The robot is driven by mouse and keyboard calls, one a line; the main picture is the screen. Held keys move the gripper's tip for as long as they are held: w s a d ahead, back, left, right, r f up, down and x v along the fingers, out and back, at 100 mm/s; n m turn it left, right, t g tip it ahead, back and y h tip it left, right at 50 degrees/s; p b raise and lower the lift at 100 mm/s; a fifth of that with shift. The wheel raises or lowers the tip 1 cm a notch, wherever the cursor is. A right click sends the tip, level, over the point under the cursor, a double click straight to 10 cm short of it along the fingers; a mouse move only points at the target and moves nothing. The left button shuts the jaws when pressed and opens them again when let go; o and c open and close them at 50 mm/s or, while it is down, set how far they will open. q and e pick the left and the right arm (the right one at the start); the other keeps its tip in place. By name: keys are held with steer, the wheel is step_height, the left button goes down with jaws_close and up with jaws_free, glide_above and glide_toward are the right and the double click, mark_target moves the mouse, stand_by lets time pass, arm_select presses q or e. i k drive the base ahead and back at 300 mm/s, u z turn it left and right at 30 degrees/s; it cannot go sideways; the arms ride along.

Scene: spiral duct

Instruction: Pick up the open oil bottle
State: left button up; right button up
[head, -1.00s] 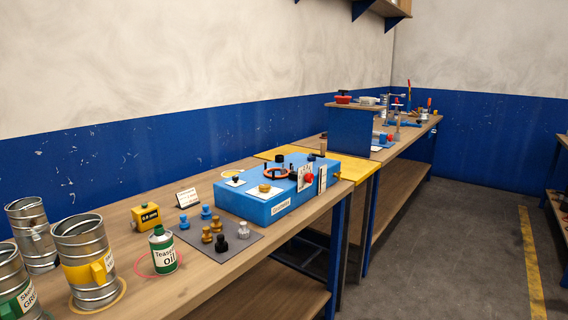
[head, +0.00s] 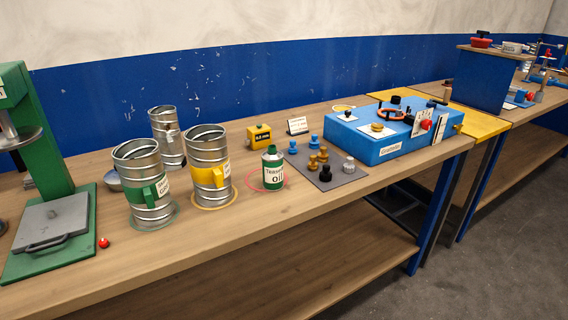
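A small green and white oil bottle (head: 272,168) labelled "oil" stands upright on the wooden workbench (head: 240,222), inside a thin red ring drawn on the top. Its top is green with a small silver-grey tip; I cannot tell for sure whether it is open. Neither of my grippers shows in the head view.
Left of the bottle stand metal duct cans, one with a yellow handle (head: 209,170) and one with a green handle (head: 146,184). A grey mat (head: 345,178) with several knobs and a blue box (head: 385,145) lie to the right. A green press (head: 40,180) stands far left.

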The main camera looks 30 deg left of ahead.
mark_target(272, 159)
steer(key=z, duration=0.45)
steer(key=i, duration=2.25)
steer(key=u, duration=2.15)
